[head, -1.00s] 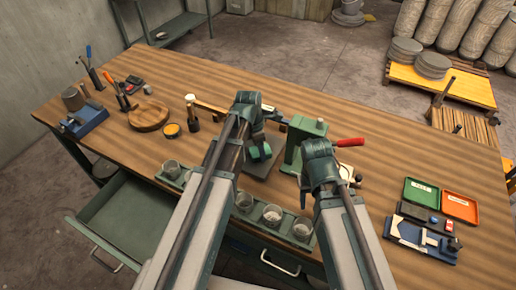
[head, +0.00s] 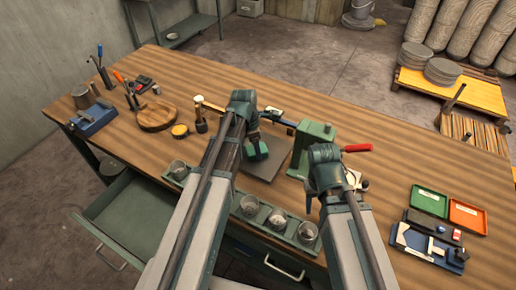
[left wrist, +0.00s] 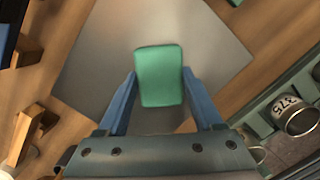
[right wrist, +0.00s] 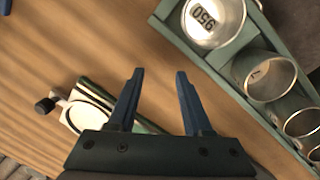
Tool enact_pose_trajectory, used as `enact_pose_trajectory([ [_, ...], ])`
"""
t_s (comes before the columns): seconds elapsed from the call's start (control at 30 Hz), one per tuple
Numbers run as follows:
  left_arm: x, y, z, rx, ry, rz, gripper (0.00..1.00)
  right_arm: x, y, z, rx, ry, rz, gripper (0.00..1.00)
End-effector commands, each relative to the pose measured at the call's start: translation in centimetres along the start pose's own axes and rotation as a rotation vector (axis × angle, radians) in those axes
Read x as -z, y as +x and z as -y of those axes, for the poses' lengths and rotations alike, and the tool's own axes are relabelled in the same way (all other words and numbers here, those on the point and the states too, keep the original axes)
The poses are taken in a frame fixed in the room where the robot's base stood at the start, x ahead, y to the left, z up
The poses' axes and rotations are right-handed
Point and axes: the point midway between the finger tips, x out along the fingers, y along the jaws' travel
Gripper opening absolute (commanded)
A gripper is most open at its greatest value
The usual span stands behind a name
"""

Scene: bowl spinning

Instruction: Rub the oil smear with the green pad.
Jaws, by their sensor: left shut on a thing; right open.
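My left gripper (left wrist: 158,88) is shut on the green pad (left wrist: 158,62), with one blue finger on each side of it. The pad is over the grey plate (left wrist: 105,45); I cannot tell whether it touches. In the head view the pad (head: 258,151) is over the plate's left part, and the plate (head: 268,165) lies on the bench beside the green press. I see no clear oil smear; the pad and gripper hide part of the plate. My right gripper (right wrist: 160,74) is open and empty above the bench, right of the plate in the head view.
A green rack (right wrist: 220,52) of metal cups runs along the bench's front edge. The green press (head: 311,140) with a red handle stands right of the plate.

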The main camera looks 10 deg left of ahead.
Motion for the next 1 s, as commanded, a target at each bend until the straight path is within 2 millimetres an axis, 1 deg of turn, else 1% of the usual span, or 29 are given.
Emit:
enact_pose_trajectory([
  [0.3,2.0,0.0,-2.0,-0.002,-0.003,-0.002,0.23,0.0,0.3,0.0,0.0,0.0,0.0,0.5],
  [0.67,2.6,-0.1,-2.6,-0.005,-0.004,-0.005,0.23,0.0,0.3,0.0,0.0,0.0,0.0,0.5],
  [1.0,4.5,-0.6,-4.6,-0.005,-0.004,-0.005,0.23,0.0,0.1,0.0,0.0,0.0,0.0,0.5],
])
